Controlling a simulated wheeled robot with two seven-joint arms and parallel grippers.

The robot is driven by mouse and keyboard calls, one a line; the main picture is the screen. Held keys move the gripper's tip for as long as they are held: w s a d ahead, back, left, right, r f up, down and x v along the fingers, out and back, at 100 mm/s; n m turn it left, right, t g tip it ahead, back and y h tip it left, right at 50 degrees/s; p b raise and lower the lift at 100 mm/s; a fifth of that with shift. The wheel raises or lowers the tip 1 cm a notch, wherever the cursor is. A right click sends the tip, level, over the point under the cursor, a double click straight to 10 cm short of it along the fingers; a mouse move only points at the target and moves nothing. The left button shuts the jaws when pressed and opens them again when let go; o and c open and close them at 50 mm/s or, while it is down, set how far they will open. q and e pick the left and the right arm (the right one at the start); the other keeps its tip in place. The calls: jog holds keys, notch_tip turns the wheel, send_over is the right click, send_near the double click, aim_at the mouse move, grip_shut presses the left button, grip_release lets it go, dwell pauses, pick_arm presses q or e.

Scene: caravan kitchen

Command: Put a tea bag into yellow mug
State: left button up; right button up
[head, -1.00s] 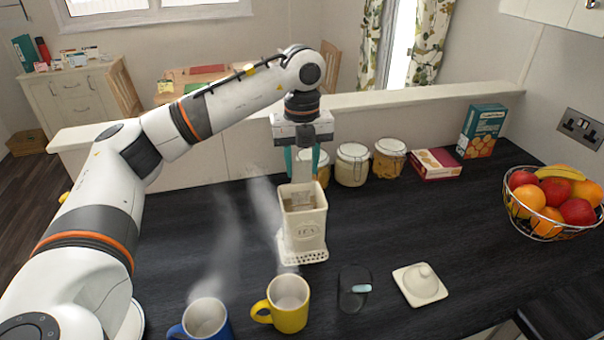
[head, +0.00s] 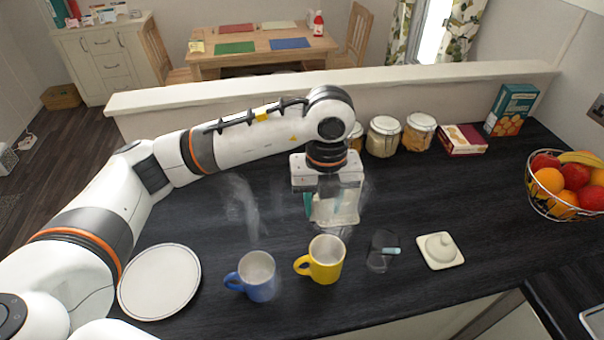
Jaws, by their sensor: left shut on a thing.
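The yellow mug (head: 322,262) stands upright near the counter's front, its handle to the left. My left gripper (head: 333,205) points down just behind the mug, with teal fingers. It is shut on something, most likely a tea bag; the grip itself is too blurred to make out. The pale tea caddy (head: 343,214) shows below and between the fingers, mostly hidden by the gripper. Whether the fingers touch it is unclear. My right gripper is not in view.
A blue mug (head: 258,277) stands left of the yellow mug, and a white plate (head: 160,281) lies further left. A dark object (head: 381,262) and a pale lid (head: 440,250) lie to the right. Jars (head: 384,137) stand behind; a fruit basket (head: 565,186) stands far right.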

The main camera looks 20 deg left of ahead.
aim_at(323, 219)
pick_arm(q)
jog(key=shift+w+d+f+b, duration=0.15)
jog(key=shift+f+b, duration=0.2)
jog(key=shift+f, duration=0.4)
jog(key=shift+f+b, duration=1.2)
jog(key=shift+f, duration=1.15)
jog(key=o, duration=1)
notch_tip(323, 219, up, 11)
jog(key=shift+b, duration=0.9)
jog(key=shift+r, duration=0.55)
